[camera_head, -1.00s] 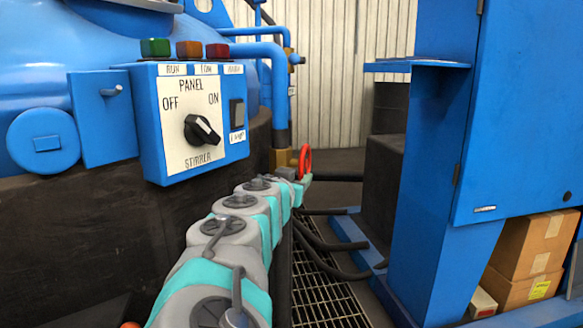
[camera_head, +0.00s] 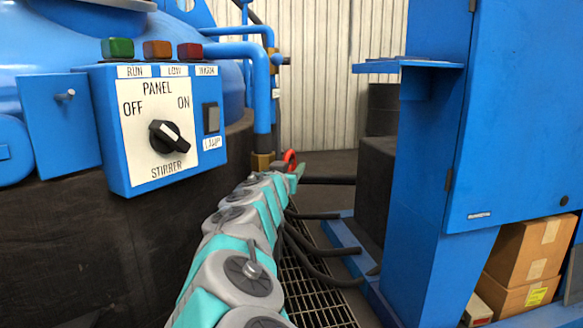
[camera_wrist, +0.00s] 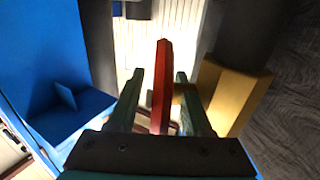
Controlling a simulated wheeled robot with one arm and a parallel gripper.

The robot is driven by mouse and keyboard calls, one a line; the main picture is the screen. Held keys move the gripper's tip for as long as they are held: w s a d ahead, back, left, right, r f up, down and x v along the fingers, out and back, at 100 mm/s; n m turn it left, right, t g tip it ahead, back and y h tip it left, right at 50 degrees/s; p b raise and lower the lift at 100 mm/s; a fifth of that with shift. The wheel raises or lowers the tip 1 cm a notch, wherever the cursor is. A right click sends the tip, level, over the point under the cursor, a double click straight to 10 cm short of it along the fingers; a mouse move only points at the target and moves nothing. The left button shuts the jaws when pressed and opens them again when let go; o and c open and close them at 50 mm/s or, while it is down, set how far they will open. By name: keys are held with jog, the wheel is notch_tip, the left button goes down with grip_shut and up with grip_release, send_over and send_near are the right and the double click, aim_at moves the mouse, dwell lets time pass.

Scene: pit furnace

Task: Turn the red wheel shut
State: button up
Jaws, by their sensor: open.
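The red wheel (camera_head: 290,157) stands at the far end of my arm in the head view, beside the brass fitting (camera_head: 262,161) low on the blue pipe. Its lower part is hidden behind my gripper (camera_head: 297,172). In the wrist view the red wheel (camera_wrist: 161,85) shows edge-on as an upright red bar. My gripper (camera_wrist: 160,102) is open, with one green finger on each side of the rim. Gaps show between the rim and both fingers. The brass fitting (camera_wrist: 236,95) is close to the right finger.
A blue stirrer panel (camera_head: 160,125) with a black knob is left of my arm. A blue cabinet (camera_head: 520,110) with a projecting shelf stands to the right, with cardboard boxes (camera_head: 528,250) below. Black hoses (camera_head: 318,260) and a floor grate (camera_head: 305,295) lie between.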

jog(key=shift+w+d, duration=0.1)
jog(key=shift+w, duration=0.35)
grip_shut()
dwell(0.4)
